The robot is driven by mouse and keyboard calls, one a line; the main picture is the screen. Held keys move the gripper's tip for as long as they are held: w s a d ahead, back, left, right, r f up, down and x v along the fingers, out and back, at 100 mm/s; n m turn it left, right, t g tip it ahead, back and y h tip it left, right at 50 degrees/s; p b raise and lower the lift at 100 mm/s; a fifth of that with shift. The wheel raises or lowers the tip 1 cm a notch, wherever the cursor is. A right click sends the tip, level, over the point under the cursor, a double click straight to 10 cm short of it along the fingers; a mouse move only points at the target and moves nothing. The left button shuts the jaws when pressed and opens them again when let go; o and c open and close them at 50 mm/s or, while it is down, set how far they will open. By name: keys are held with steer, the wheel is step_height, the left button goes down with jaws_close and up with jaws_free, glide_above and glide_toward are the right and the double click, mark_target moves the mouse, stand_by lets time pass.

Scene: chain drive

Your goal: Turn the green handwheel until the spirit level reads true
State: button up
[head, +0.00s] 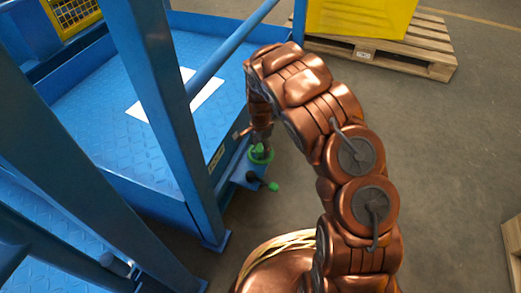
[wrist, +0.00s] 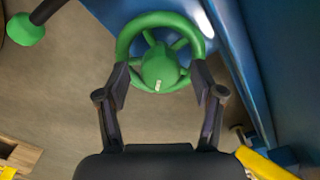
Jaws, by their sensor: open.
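The green handwheel (wrist: 163,66) has a rim, spokes and a thick hub with a small pale mark. My gripper (wrist: 161,82) is open, with one finger at each side of the wheel's near rim. I cannot tell whether the fingers touch it. In the head view the handwheel (head: 259,154) sits low at the corner of a blue machine, partly hidden under my gripper. A small yellowish strip (head: 216,157) on the blue frame may be the spirit level; no bubble can be read.
A green knob (head: 273,187) on a dark arm sticks out beside the wheel; it also shows in the wrist view (wrist: 25,30). Blue posts (head: 165,105) and a blue deck (head: 85,120) stand left. A pallet (head: 425,45) lies behind.

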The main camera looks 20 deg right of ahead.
steer(key=shift+f, duration=0.3)
steer(key=shift+c, duration=0.2)
steer(key=c, duration=1.1)
steer(key=shift+r, duration=0.15)
steer(key=shift+p, duration=0.4)
